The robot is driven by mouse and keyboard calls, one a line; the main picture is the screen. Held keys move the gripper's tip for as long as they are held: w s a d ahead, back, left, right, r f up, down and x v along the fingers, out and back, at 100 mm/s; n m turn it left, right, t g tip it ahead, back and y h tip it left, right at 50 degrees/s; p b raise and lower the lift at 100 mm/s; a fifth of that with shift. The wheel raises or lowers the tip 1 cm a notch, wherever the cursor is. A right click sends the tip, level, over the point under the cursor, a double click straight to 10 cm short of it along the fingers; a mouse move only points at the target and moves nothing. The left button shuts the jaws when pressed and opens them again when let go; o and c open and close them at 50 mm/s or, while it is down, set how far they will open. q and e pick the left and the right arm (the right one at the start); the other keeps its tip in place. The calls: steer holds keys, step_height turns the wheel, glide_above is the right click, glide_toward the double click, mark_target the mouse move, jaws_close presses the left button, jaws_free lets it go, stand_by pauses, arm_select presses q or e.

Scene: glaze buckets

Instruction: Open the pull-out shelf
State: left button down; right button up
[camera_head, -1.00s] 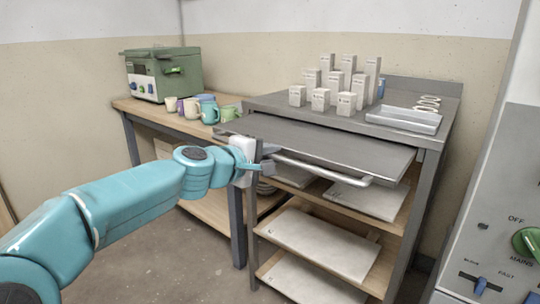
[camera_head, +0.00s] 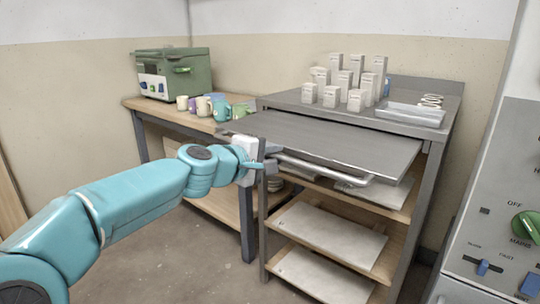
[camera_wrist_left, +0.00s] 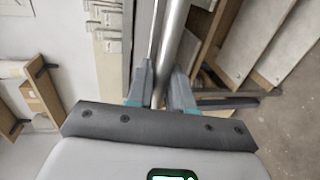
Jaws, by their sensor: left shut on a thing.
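The pull-out shelf (camera_head: 335,143) is a flat grey metal sheet under the top of the metal rack. It sticks out past the rack's front. A round metal handle bar (camera_head: 330,170) runs along its front edge; it also shows in the left wrist view (camera_wrist_left: 174,35). My left gripper (camera_head: 268,163) is at the left end of this bar, shut on it. In the left wrist view its two fingers (camera_wrist_left: 161,92) lie on either side of the bar. My right gripper is not in view.
The rack top (camera_head: 290,98) carries several white boxes and a metal tray (camera_head: 410,114). Pale boards (camera_head: 330,238) lie on lower shelves. A wooden table (camera_head: 170,115) at left holds several mugs and a green box-like device (camera_head: 174,74). A control panel (camera_head: 500,220) stands at right.

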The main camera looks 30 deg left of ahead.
arm_select(q)
steer(key=shift+w, duration=0.1)
steer(key=c, duration=1.2)
jaws_free()
steer(key=shift+o, duration=0.2)
steer(key=v, duration=1.6)
steer(key=shift+r+p, duration=0.15)
steer(key=shift+p, duration=0.3)
